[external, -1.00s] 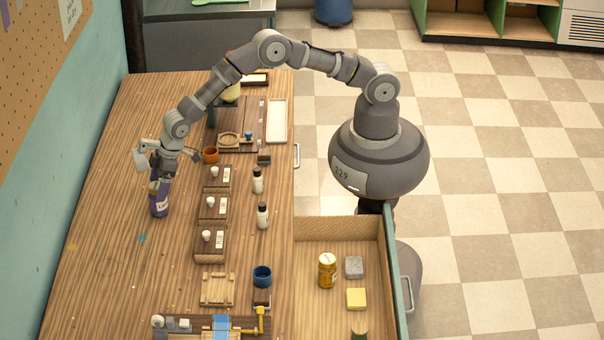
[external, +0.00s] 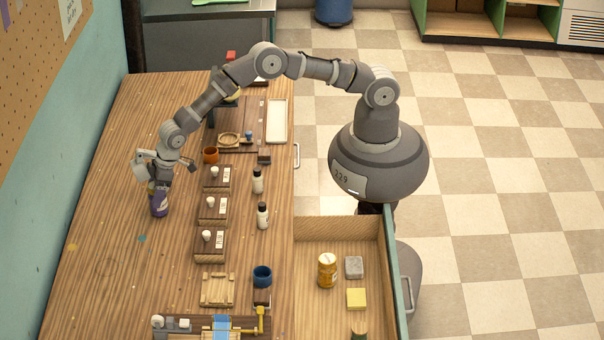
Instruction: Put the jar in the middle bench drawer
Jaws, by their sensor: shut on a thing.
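A purple jar (external: 158,206) with a pale label stands on the left part of the wooden bench. My gripper (external: 159,187) reaches down from above and is shut on its upper part, hiding its top. An open drawer (external: 312,229) juts out from the bench's right side.
A wooden frame (external: 217,289) lies nearer the front. The drawer's left part is bare.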

